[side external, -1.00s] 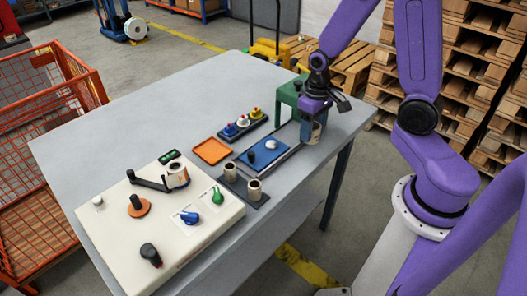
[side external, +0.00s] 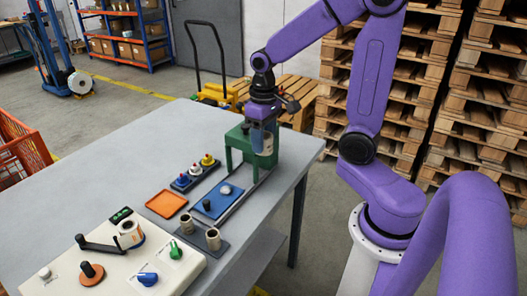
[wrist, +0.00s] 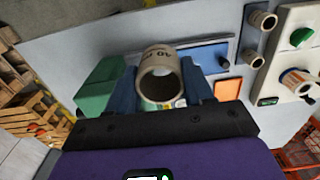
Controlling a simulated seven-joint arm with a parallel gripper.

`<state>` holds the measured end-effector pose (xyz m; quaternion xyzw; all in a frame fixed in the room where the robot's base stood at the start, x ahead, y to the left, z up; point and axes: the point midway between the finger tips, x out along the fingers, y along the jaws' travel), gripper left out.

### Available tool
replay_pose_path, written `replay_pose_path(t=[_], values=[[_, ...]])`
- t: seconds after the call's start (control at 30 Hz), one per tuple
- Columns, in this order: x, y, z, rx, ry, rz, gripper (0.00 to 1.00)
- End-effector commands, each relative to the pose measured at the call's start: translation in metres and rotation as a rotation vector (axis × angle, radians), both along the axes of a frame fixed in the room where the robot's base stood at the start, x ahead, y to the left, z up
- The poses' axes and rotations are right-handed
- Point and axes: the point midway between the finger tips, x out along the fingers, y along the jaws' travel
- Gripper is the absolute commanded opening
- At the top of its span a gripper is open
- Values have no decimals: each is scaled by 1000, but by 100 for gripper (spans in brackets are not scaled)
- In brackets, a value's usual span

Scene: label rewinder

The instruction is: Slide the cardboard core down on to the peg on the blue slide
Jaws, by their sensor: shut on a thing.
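My gripper (side external: 264,138) is shut on a tan cardboard core (side external: 266,147), beside the green stand in the side external view. In the wrist view the core (wrist: 160,72) sits between my two blue fingers (wrist: 161,92), with its open bore facing the camera and printing on its side. The blue slide (side external: 216,203) lies on the table left of and nearer the camera than my gripper. It carries a short dark peg (side external: 206,205) and a white knob (side external: 226,189). The core is apart from the slide. In the wrist view the slide (wrist: 208,58) is partly hidden behind the core and a finger.
The green stand (side external: 238,143) is close beside my gripper. Two more cores (side external: 213,238) stand on a dark holder (side external: 203,247). An orange tray (side external: 166,204), a row of coloured knobs (side external: 194,174) and the white rewinder panel (side external: 155,262) occupy the table. The far left tabletop is clear.

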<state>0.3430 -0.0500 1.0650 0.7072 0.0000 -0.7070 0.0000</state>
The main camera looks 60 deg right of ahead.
Motion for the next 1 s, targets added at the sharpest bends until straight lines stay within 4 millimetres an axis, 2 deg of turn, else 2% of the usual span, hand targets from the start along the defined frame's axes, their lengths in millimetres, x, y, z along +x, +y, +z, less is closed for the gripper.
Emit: replay_pose_path(t=[0.1,0.7,1.0], values=[[4,3,15,0,-2,3,37],[99,57,11,0,1,3,37],[97,55,-32,-1,3,0,37]])
